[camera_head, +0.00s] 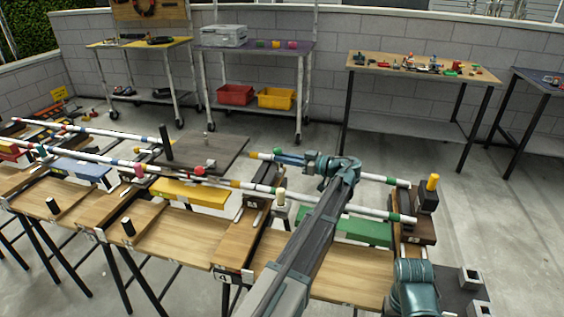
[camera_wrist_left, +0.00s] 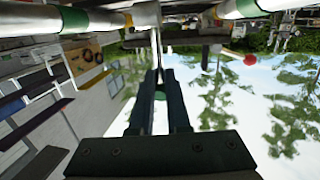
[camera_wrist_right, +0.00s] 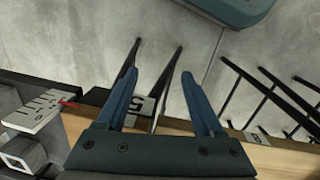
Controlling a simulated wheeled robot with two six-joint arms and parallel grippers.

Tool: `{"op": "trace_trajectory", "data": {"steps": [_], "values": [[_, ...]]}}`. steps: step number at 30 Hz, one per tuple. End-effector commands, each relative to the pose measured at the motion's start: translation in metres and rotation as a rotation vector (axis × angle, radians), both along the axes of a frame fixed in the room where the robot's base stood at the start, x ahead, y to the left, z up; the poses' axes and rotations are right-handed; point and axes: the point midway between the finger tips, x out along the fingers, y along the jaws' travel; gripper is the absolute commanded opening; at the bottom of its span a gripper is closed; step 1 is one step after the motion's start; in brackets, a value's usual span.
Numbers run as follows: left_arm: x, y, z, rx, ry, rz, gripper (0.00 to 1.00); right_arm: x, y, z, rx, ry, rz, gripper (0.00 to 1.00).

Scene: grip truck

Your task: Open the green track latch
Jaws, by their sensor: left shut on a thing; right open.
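My left gripper (camera_head: 278,154) reaches over the white rails with coloured bands (camera_head: 386,214). In the left wrist view its fingers (camera_wrist_left: 158,72) are closed on a thin metallic stem (camera_wrist_left: 156,45), beneath a white rail with a green band (camera_wrist_left: 75,19). I cannot tell for certain whether this stem belongs to the green track latch. A long green block (camera_head: 362,231) lies below the rails, partly behind my left arm. My right gripper (camera_wrist_right: 160,82) is open and empty, above the table's edge and the floor; it cannot be made out in the head view.
A yellow block (camera_head: 188,193) and a blue block (camera_head: 80,170) lie along the same tables. A cream-topped post (camera_head: 280,198) and a yellow-capped post (camera_head: 432,184) stand close to the rails. Open floor lies behind.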

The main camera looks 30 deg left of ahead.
Motion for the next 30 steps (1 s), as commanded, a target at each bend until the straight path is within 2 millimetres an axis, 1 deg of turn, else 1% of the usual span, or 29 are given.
{"op": "trace_trajectory", "data": {"steps": [11, 12, 17, 18, 26, 29, 30], "values": [[0.002, -0.001, 0.002, 0.011, 0.001, -0.004, 0.00, 0.000, 0.000, 0.000, 0.000, 0.000, 0.000, 0.69], [0.002, -0.001, 0.002, 0.010, 0.001, -0.004, 0.16, 0.000, 0.000, 0.000, 0.000, 0.000, 0.000, 0.69], [0.002, -0.001, 0.002, 0.010, 0.001, -0.003, 0.45, 0.000, 0.000, 0.000, 0.000, 0.000, 0.000, 0.69], [0.001, -0.001, 0.002, 0.009, 0.001, -0.003, 0.48, 0.000, 0.000, 0.000, 0.000, 0.000, 0.000, 0.69], [0.001, -0.002, 0.001, 0.007, 0.001, -0.002, 0.48, 0.000, 0.000, 0.000, 0.000, 0.000, 0.000, 0.69], [0.001, -0.011, 0.002, 0.006, 0.001, -0.002, 0.48, 0.000, 0.000, 0.000, 0.000, 0.000, 0.000, 0.69], [0.002, -0.017, 0.002, 0.006, 0.001, -0.004, 0.48, 0.000, 0.000, 0.001, 0.000, 0.000, 0.000, 0.69]]}}
